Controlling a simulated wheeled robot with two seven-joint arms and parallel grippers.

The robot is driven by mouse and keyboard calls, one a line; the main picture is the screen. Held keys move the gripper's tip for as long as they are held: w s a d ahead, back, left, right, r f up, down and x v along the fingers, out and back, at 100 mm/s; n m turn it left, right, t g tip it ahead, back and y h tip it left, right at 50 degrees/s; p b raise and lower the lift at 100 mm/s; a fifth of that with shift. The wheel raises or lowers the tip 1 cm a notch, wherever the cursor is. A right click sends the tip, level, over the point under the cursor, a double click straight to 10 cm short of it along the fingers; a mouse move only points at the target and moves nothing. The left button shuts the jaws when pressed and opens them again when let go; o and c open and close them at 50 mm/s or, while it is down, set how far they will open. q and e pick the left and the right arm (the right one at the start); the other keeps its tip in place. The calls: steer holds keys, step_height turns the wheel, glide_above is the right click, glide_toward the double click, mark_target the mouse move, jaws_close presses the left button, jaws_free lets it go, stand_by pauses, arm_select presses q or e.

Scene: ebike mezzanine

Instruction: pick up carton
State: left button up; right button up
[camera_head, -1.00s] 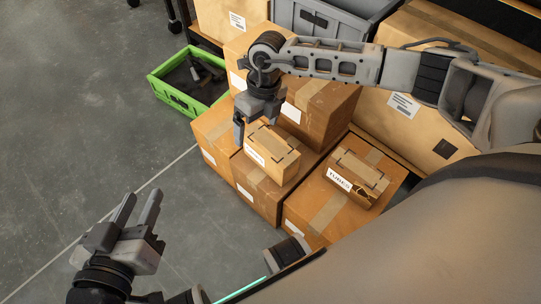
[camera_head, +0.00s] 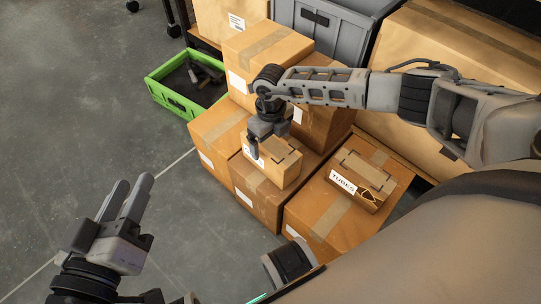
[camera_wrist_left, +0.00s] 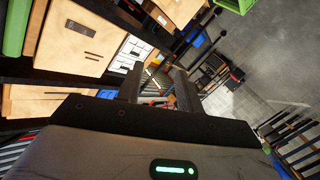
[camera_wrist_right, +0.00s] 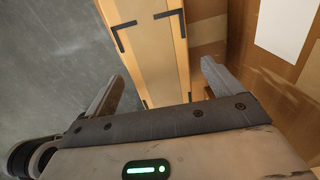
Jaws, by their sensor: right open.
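A small tan carton (camera_head: 284,168) with dark corner marks sits on top of a stacked brown box. My right gripper (camera_head: 265,150) is open at its upper left side, partly covering its label. In the right wrist view the carton (camera_wrist_right: 150,45) lies between the spread fingers of the right gripper (camera_wrist_right: 165,90); I cannot tell whether they touch it. A second small carton labelled TUBES (camera_head: 360,178) sits on the box to the right. My left gripper (camera_head: 133,197) is open and empty over the floor at the lower left, also seen in the left wrist view (camera_wrist_left: 158,85).
Brown boxes (camera_head: 218,135) are stacked close around the carton, with a taller one (camera_head: 262,50) behind. A green crate (camera_head: 175,98) stands at the left, a grey bin (camera_head: 335,30) at the back. A large box (camera_head: 450,60) stands at the right. The floor at left is clear.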

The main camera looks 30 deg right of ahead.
step_height(320, 180, down, 4)
steer(key=shift+f+b, duration=0.15)
steer(key=shift+b, duration=0.85)
steer(key=shift+f, duration=0.1)
arm_select(q)
steer(key=shift+w+d+r+t+h, duration=0.1)
steer(key=shift+w+r+t+h, duration=0.25)
steer(key=shift+r+t+h, duration=0.35)
arm_select(e)
steer(key=c, duration=1.5)
arm_select(q)
steer(key=shift+r, duration=0.1)
arm_select(e)
steer(key=shift+w+r, duration=0.15)
steer(key=shift+r, duration=0.05)
